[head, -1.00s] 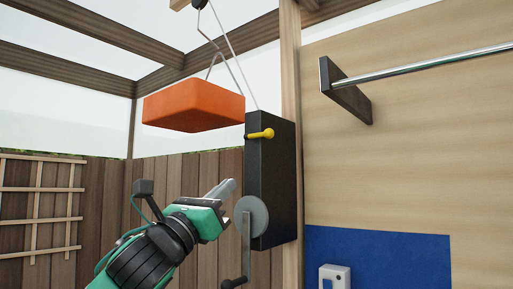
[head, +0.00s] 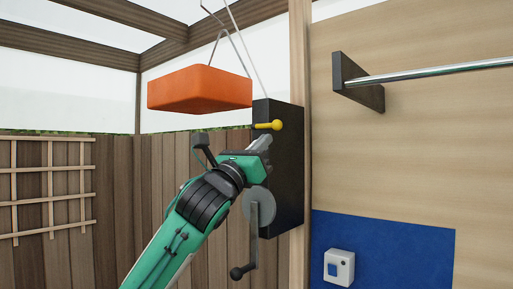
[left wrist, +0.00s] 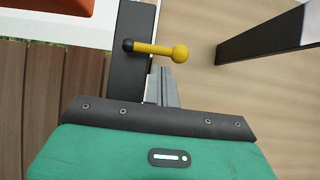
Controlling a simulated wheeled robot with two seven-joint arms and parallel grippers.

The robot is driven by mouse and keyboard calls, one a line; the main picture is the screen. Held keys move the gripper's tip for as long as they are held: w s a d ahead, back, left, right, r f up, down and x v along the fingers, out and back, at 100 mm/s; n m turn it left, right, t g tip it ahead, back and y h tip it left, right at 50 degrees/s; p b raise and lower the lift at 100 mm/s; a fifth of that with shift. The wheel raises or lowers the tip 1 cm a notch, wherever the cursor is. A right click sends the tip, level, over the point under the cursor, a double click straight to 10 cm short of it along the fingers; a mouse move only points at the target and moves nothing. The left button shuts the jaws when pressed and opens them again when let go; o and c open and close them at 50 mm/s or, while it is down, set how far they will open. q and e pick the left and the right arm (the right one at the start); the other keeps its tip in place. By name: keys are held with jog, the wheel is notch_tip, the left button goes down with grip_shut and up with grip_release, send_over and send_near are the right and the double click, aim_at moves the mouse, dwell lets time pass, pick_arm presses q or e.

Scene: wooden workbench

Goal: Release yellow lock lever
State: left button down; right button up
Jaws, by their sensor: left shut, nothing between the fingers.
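The yellow lock lever (head: 268,125) sticks out sideways from the upper part of a black winch box (head: 285,170) on a wooden post. It ends in a round yellow knob and points right in the left wrist view (left wrist: 160,51). My left gripper (head: 266,142) is shut and empty, its fingertips just below the lever. In the left wrist view its fingers (left wrist: 163,82) point up at the lever, close beneath it; I cannot tell whether they touch. My right gripper is in neither view.
An orange block (head: 200,88) hangs from cables left of the box. A grey crank wheel with a handle (head: 259,207) is below my gripper. A metal rail (head: 430,72) on a dark bracket and a white switch box (head: 339,267) are at right.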

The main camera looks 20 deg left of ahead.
pick_arm(q)
jog(key=shift+w+r, duration=0.1)
jog(key=shift+r, duration=0.4)
jog(key=shift+d, duration=0.1)
jog(key=shift+d+n, duration=0.1)
jog(key=shift+n, duration=0.2)
